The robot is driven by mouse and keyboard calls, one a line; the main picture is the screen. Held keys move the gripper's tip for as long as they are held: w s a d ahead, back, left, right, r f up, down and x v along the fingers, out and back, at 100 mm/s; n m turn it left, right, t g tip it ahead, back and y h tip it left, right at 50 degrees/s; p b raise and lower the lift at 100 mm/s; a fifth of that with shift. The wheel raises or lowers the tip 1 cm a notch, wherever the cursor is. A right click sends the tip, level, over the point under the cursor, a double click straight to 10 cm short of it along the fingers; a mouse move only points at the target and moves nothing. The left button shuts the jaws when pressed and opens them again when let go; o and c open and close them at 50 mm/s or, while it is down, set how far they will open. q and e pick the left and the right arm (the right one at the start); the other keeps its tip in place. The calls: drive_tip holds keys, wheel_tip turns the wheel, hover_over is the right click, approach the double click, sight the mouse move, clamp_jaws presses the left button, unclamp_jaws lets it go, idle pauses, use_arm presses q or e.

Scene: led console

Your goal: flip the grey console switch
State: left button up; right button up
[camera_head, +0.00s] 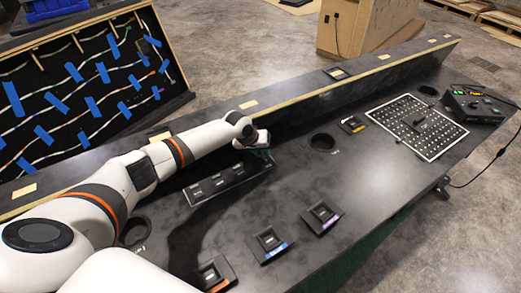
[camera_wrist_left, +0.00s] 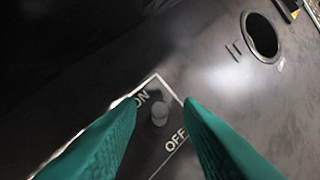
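The grey switch (camera_wrist_left: 159,113) shows in the left wrist view as a small rounded knob between white ON and OFF labels, with a white outline around it. In the head view, a white-outlined switch panel (camera_head: 218,184) lies on the dark console top, partly beside my left arm. My left gripper (camera_wrist_left: 160,100) has two green fingers apart, one on each side of the switch in the picture; I cannot tell if they touch it. In the head view, this gripper (camera_head: 264,154) is at the panel's far right end, small and dark. My right gripper is not in view.
Several small switch modules (camera_head: 322,217) line the near edge. Round holes (camera_head: 322,142) open in the console top. A perforated panel (camera_head: 417,127) and a black control box (camera_head: 474,106) are at the right. A raised ledge (camera_head: 300,104) runs behind, with a cable board (camera_head: 85,95) beyond it.

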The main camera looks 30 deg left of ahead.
use_arm(q)
drive_tip(key=shift+w+f, duration=0.1)
drive_tip(key=shift+f, duration=0.05)
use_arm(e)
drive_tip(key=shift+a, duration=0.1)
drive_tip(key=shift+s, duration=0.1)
use_arm(q)
clamp_jaws()
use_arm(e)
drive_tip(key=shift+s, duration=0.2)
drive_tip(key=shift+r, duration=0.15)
